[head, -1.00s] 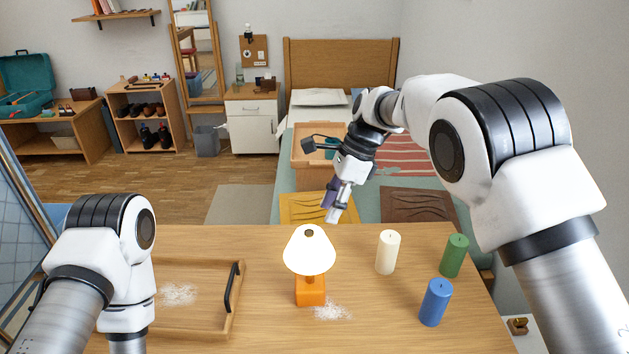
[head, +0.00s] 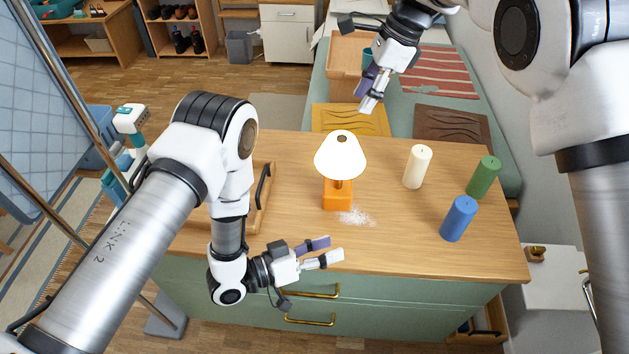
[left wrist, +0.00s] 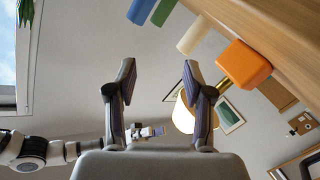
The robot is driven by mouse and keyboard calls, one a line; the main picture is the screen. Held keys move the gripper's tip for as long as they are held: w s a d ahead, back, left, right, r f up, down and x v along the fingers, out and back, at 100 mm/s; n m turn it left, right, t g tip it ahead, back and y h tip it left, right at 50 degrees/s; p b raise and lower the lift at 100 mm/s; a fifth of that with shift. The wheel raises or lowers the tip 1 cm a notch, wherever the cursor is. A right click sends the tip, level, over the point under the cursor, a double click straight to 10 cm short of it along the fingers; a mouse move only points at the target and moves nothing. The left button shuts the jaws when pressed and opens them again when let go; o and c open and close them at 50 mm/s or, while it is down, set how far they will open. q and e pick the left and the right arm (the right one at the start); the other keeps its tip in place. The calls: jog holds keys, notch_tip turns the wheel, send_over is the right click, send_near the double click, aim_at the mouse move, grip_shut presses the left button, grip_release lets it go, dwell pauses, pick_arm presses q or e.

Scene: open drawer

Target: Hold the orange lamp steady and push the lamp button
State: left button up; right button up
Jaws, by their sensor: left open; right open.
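The orange lamp has a white shade (head: 340,155) and an orange block base (head: 337,194), upright on the wooden top of the green cabinet. I cannot make out its button. My left gripper (head: 332,251) is open and empty at the front edge of the top, in front of and below the lamp base. In the left wrist view the lamp base (left wrist: 243,64) shows sideways at upper right, beyond the open fingers (left wrist: 160,85). My right gripper (head: 368,92) is open and empty beyond the back edge of the top, behind and slightly right of the lamp.
A white candle (head: 418,166), a green candle (head: 484,177) and a blue candle (head: 459,218) stand right of the lamp. White powder (head: 356,216) lies by the base. A wooden tray (head: 262,196) is at left, partly behind my left arm. Brass drawer handles (head: 312,291) face the front.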

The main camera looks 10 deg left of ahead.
aim_at(340, 166)
pick_arm(q)
jog(key=w+a+r+m+t+y, duration=0.1)
jog(key=w+a+r+t, duration=0.15)
jog(key=w, duration=0.45)
jog(key=w+a+r+m+t+y, duration=0.1)
jog(key=w+r+m+t, duration=0.15)
jog(key=w, duration=0.45)
jog(key=shift+n, duration=0.35)
jog(key=x, duration=0.7)
jog(key=shift+w+d+f, duration=0.15)
grip_shut()
pick_arm(e)
grip_shut()
